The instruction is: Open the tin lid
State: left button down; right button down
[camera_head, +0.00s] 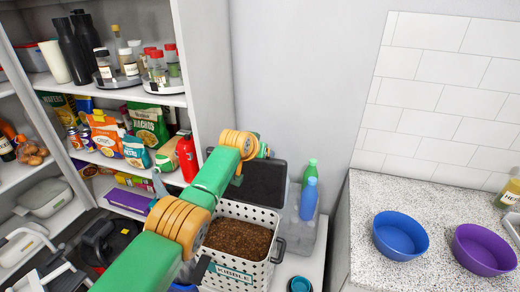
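I cannot pick out a tin or its lid with certainty. A small round teal-topped thing (299,285) is cut off by the bottom edge; I cannot tell whether it is the tin. A white perforated bin (225,273) labelled KIBBLE stands uncovered, with brown kibble (238,238) inside. Behind it is a dark panel with a grey edge (262,183); I cannot tell whether it is a lid. My green and orange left arm rises from the bottom left across the bin's left side. Its fingertips are not clearly visible. My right gripper is out of view.
A blue bowl (400,250) and a purple bowl (470,262) sit on the speckled counter (365,205). Shelves at left hold food packets and a red bottle (187,157).

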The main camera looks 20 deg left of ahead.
pick_arm(q)
jog(key=shift+w+r, duration=0.2)
jog(key=shift+w, duration=0.1)
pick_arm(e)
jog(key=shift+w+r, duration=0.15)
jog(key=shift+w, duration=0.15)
